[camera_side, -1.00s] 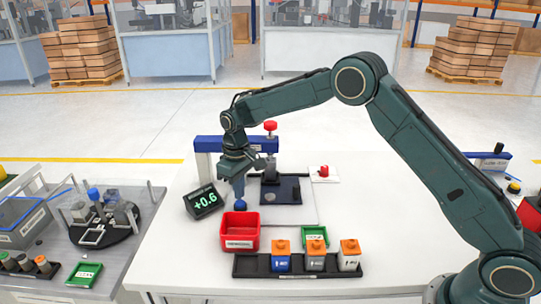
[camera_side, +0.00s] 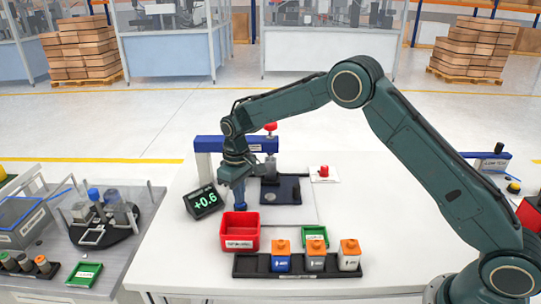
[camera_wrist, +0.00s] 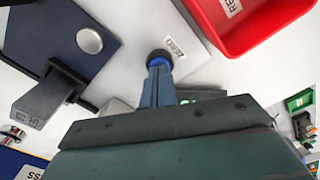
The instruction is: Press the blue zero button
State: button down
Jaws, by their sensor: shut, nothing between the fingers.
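The blue zero button (camera_wrist: 158,61) shows in the wrist view right at the tip of my gripper, in a dark round collar beside a label reading ZERO. My gripper (camera_side: 240,202) is shut and empty, pointing straight down over the button, with its fingertips at the button's top. In the side view the fingers largely hide the button. The display (camera_side: 204,200) left of the gripper reads +0.6 in green.
A red bin (camera_side: 239,232) stands just in front of my gripper. A black rack (camera_side: 297,266) with several orange-topped blocks and a green tray (camera_side: 315,236) lie nearer the front. A blue press frame (camera_side: 222,144) with a dark plate (camera_side: 281,190) stands behind.

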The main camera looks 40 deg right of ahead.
jog(key=shift+f, duration=0.45)
dwell(0.6)
jog(key=shift+r, duration=3.8)
